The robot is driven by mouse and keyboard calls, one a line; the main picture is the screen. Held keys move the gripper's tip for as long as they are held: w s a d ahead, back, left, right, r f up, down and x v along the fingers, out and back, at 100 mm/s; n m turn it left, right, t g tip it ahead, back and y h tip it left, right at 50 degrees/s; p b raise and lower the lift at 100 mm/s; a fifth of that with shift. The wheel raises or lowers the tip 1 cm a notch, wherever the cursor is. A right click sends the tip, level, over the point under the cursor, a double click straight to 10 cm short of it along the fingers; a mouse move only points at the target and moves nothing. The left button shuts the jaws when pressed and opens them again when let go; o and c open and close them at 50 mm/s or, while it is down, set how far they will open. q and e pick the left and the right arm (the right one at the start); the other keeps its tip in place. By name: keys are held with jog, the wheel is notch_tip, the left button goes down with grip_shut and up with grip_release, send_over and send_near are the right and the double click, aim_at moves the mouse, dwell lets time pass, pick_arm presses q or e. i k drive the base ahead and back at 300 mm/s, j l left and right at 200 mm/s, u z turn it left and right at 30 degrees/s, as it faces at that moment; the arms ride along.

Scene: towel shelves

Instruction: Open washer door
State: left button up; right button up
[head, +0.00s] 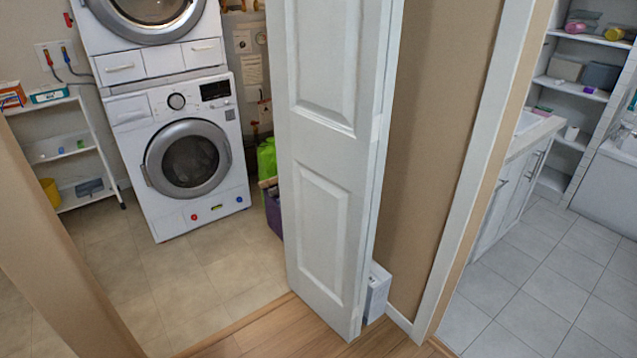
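The white front-loading washer (128,112) stands in the laundry closet at the left of the head view. Its round door (188,160) has a grey rim and dark glass, and it looks closed. A small handle (147,176) shows at the left edge of the rim. A second white machine (150,58) is stacked on top, with its own round door (145,15) partly cut off by the frame. Neither of my grippers is in view.
A white folding door (325,190) stands at the closet opening, right of the washer. A white shelf rack (65,150) stands left of it. A purple bin (273,212) sits right of the washer. The tiled floor (195,270) before it is clear.

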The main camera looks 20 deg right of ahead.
aim_at(153, 173)
jog(key=i+j+z, duration=0.1)
jog(key=i+z, duration=0.3)
jog(key=i+j+z, duration=0.25)
jog(key=i+z, duration=0.15)
jog(key=i, duration=0.15)
jog(key=i+j+z, duration=0.1)
jog(key=i+j, duration=0.6)
jog(key=i, duration=0.3)
jog(key=i+j+z, duration=0.15)
jog(key=i+j, duration=0.65)
jog(key=i, duration=0.15)
jog(key=u, duration=1.2)
